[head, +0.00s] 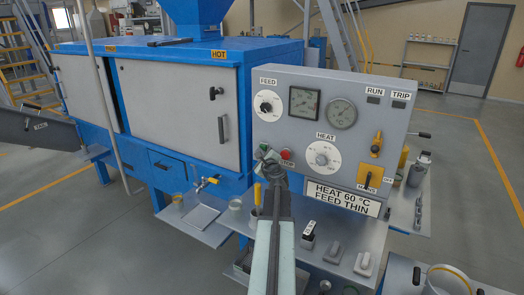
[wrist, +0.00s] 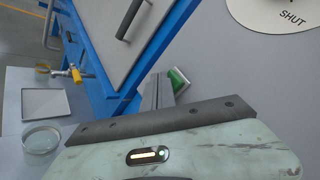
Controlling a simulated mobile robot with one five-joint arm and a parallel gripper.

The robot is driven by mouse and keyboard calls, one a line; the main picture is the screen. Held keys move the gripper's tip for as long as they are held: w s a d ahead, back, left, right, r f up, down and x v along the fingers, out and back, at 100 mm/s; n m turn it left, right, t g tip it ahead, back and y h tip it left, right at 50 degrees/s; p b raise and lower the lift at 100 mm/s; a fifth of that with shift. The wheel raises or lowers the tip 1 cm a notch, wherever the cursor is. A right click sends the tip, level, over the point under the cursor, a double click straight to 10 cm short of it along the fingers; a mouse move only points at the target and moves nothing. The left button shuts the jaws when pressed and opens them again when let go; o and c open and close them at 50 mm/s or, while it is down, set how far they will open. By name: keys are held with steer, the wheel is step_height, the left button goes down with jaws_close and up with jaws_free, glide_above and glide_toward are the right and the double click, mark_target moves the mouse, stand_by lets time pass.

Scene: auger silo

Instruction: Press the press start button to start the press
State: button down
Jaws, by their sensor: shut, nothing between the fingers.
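The green start button (head: 264,147) sits low on the left of the grey control panel (head: 385,113), left of a red button (head: 286,154) with a label that seems to read STOP. In the wrist view, the green button (wrist: 179,78) shows just right of the fingertips, its lower part hidden. My gripper (head: 271,164) is shut and empty, raised in front of the panel, just below and right of the green button.
The panel also carries a FEED dial (head: 267,104), HEAT dial (head: 321,155), two gauges and a yellow MAINS switch (head: 369,178). A blue press cabinet (head: 172,95) stands left. A shelf with small items (head: 362,265) lies below; a glass dish (wrist: 41,139) is lower left.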

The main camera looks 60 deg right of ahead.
steer(key=shift+d, duration=0.4)
steer(key=shift+a, duration=0.15)
stand_by(0.7)
steer(key=shift+a, duration=0.75)
steer(key=a, duration=0.5)
stand_by(0.4)
